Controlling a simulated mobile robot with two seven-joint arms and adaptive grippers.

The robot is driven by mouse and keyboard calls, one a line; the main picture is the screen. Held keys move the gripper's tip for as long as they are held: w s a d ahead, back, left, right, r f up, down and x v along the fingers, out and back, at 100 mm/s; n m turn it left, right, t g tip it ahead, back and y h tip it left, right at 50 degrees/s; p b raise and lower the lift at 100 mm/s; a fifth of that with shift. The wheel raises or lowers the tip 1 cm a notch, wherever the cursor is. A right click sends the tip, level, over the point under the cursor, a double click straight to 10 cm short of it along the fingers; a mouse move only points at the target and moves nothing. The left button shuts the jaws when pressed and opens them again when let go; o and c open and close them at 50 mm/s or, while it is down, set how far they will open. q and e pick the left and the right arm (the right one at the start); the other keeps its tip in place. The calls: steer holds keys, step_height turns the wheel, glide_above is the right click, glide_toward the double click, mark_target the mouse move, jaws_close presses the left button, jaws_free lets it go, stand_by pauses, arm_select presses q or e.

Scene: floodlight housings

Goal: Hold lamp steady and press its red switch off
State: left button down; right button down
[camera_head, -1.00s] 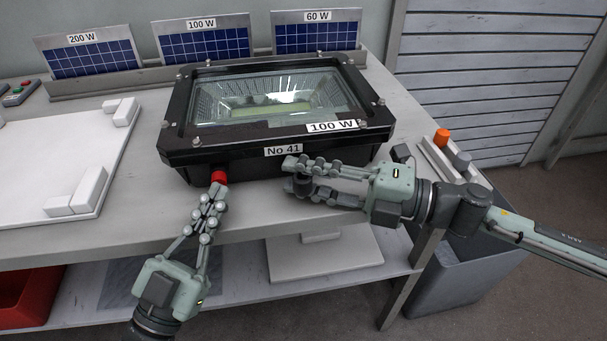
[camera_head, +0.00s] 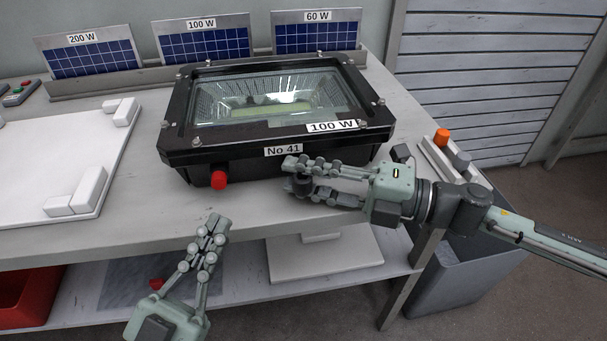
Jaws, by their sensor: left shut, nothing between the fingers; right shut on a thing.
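The lamp is a black floodlight housing (camera_head: 230,160) with a glass front, labelled "No 41" and "100 W", lying face up on the grey table. Its red switch (camera_head: 219,180) sticks out of the front side, left of the "No 41" label. My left gripper (camera_head: 214,222) is shut and empty, below and in front of the switch, clear of it. My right gripper (camera_head: 290,174) is at the housing's front right side, shut on the lamp; its fingers hide the exact grip.
A white board with raised blocks (camera_head: 60,150) lies to the left. Solar panels labelled 200 W (camera_head: 95,60), 100 W (camera_head: 203,44) and 60 W (camera_head: 316,37) stand behind. An orange-capped part (camera_head: 441,137) is at the right edge. A grey bin (camera_head: 465,280) stands below.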

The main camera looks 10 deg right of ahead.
arm_select(q)
steer(key=shift+s, duration=0.9)
arm_select(e)
steer(key=c, duration=1.1)
jaws_free()
steer(key=shift+c, duration=0.2)
steer(key=shift+f, duration=0.1)
steer(key=shift+s+d+f, duration=0.1)
steer(key=shift+s+d, duration=0.15)
steer(key=shift+d, duration=0.25)
steer(key=v, duration=1.1)
steer(key=shift+r, duration=0.25)
steer(key=shift+a, duration=0.1)
